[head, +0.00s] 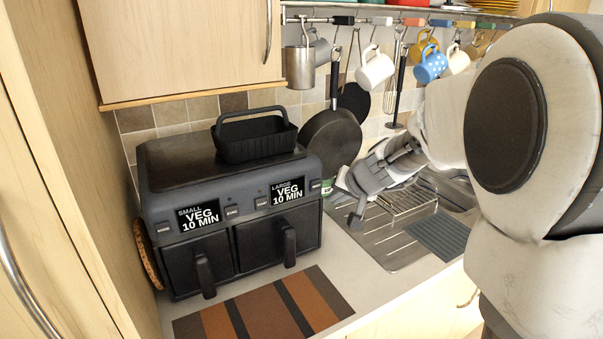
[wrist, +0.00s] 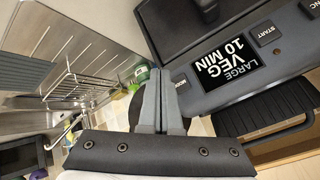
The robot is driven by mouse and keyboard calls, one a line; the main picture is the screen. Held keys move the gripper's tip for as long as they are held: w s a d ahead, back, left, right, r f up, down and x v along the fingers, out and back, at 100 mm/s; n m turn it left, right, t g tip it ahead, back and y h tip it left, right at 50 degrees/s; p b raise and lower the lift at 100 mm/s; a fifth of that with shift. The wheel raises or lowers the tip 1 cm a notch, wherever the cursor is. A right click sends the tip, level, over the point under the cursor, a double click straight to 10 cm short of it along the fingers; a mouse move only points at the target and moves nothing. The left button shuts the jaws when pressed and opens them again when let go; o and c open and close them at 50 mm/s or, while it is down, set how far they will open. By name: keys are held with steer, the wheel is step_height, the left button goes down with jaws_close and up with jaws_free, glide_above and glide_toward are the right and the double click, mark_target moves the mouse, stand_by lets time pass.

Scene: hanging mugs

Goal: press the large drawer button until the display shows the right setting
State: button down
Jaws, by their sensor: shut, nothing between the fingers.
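The black air fryer (head: 230,185) stands on the counter with two drawers. Its large display (head: 287,191) on the right reads "LARGE VEG 10 MIN", and that display also shows in the wrist view (wrist: 216,61). The large drawer's button (head: 316,185) sits right of its display; in the wrist view that button (wrist: 181,83) is just right of my fingers. My gripper (head: 356,218) is shut and empty, right of the air fryer's front corner. In the wrist view its fingertips (wrist: 156,72) look near the button; I cannot tell whether they touch it.
The small display (head: 199,215) on the left reads "SMALL VEG 10 MIN". A black basket (head: 258,137) sits on top of the air fryer. A striped mat (head: 263,308) lies in front. A sink with a wire rack (head: 405,200) is to the right. Mugs and pans hang behind.

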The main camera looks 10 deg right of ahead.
mark_target(318, 190)
steer(key=shift+w+a, duration=0.4)
steer(key=shift+w, duration=0.5)
steer(key=shift+w+a, duration=0.35)
steer(key=shift+w, duration=0.5)
steer(key=shift+w, duration=0.1)
stand_by(0.6)
steer(key=shift+w+a, duration=0.15)
steer(key=shift+w, duration=0.15)
steer(key=shift+w+a, duration=0.15)
steer(key=shift+w, duration=0.2)
stand_by(0.6)
steer(key=shift+s, duration=0.1)
steer(key=shift+s+d+b, duration=0.3)
steer(key=shift+s+d, duration=0.05)
steer(key=shift+s, duration=0.3)
